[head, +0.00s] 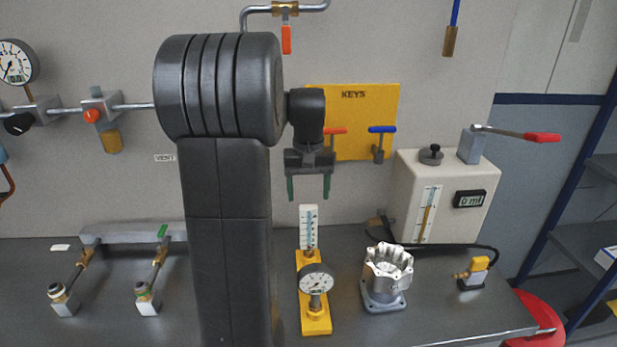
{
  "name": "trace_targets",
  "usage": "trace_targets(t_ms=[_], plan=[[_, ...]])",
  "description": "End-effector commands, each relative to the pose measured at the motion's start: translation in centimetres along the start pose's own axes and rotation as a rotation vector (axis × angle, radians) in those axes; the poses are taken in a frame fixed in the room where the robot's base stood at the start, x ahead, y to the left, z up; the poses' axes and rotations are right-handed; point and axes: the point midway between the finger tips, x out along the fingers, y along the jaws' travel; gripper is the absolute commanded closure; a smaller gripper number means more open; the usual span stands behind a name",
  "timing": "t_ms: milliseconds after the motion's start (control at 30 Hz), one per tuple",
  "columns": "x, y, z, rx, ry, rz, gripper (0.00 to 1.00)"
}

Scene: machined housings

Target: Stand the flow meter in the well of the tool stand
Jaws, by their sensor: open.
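The flow meter (309,227), a white block with a blue scale, stands upright at the far end of a long yellow stand. I take this yellow stand (312,262) to be the tool stand. A round dial gauge (316,283) stands at its near end. The flow meter's lower end meets the stand, but the well itself is hidden, so I cannot tell how deep it sits. My gripper (308,194) is open and empty, with its two green fingers pointing down just above the flow meter's top in the picture.
A machined housing (387,276) stands right of the yellow stand. A white meter box (446,198) with a black cable is behind it. A yellow KEYS board (367,112) hangs on the wall behind my gripper. Valve fittings (148,300) stand at left.

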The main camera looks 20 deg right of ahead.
Motion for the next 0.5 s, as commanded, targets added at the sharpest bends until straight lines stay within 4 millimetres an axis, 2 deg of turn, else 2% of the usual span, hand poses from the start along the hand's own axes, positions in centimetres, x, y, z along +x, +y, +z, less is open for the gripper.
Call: trace_targets(t_ms=[33, 200, 333, 500], plan=[[-1.1, 0.0, -0.1, 0.000, 0.004, 0.000, 0.33], [-3.5, 0.0, -0.1, 0.000, 0.002, 0.000, 0.33], [-4.4, 0.0, 0.0, 0.000, 0.001, 0.000, 0.33], [-4.6, 0.0, 0.0, 0.000, 0.000, 0.000, 0.33]])
